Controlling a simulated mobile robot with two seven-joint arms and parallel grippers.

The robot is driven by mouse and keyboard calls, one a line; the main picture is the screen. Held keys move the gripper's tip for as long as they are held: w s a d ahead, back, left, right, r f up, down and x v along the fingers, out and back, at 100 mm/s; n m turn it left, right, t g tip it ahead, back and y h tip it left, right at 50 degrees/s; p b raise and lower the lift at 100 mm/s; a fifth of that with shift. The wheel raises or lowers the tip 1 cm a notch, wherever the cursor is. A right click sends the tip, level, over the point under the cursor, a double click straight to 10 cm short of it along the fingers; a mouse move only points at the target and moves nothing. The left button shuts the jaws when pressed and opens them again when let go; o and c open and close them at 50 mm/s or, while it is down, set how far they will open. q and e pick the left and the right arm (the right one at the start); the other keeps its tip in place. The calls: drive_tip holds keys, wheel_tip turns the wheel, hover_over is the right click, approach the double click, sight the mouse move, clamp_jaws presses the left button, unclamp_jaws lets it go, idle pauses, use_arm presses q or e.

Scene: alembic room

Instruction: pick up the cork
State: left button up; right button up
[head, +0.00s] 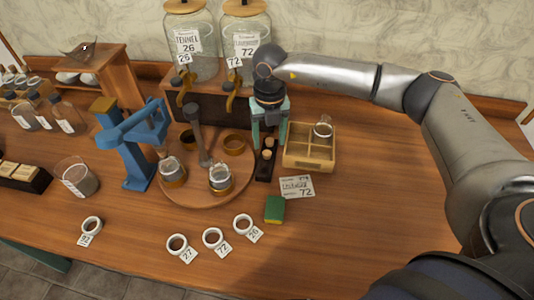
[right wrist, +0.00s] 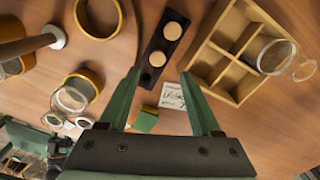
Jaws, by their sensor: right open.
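Two round tan corks stand in a narrow dark rack (head: 263,174). In the right wrist view, one cork (right wrist: 173,31) is at the far end of the rack (right wrist: 155,76) and another cork (right wrist: 157,58) is nearer the fingers. In the head view, the nearer cork (head: 267,155) shows just below the fingers. My right gripper (head: 268,145) points down over the rack, open and empty. In the right wrist view, the fingertips of the right gripper (right wrist: 161,76) are apart, with the nearer cork just beyond the gap. My left gripper is not in view.
A divided wooden box (head: 296,164) holding a glass vessel (head: 322,130) stands close right of the rack. A round wooden tray (head: 205,197) with jars is close left. A green-yellow sponge (head: 274,209) and label card (head: 297,187) lie in front. The right tabletop is clear.

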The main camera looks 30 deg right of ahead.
sight(267, 153)
drive_tip(key=f, duration=0.5)
drive_tip(key=shift+w+a+p, duration=0.15)
drive_tip(key=shift+w+p, duration=0.25)
drive_tip(key=shift+c, duration=0.4)
clamp_jaws()
